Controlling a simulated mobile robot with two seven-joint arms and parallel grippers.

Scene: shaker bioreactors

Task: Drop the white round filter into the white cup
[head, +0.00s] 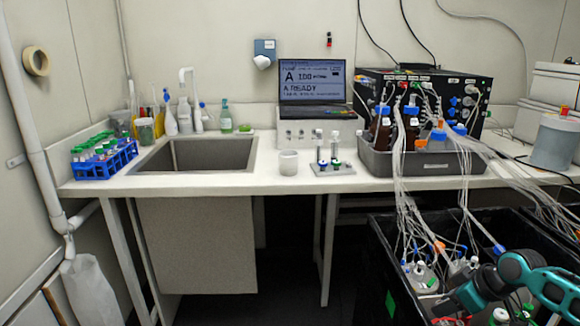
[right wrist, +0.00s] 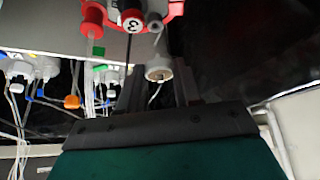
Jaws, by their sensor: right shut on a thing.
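The white cup (head: 288,162) stands upright on the counter in the head view, right of the sink. My right gripper (head: 446,305) is low at the right of the head view, over the black bin and far from the cup. In the right wrist view, a small whitish round piece, seemingly the white round filter (right wrist: 158,72), sits between the dark fingers of this gripper, which is shut on it. A tube or line seems to run near it. I cannot make out the filter clearly in the head view. My left gripper is not in view.
The black bin (head: 382,262) holds several tubed vessels (head: 422,276). Many tubes hang from the grey tray (head: 372,160) into it. A small stand (head: 332,170) is right of the cup. The sink (head: 200,154) and blue tube rack (head: 104,160) are left.

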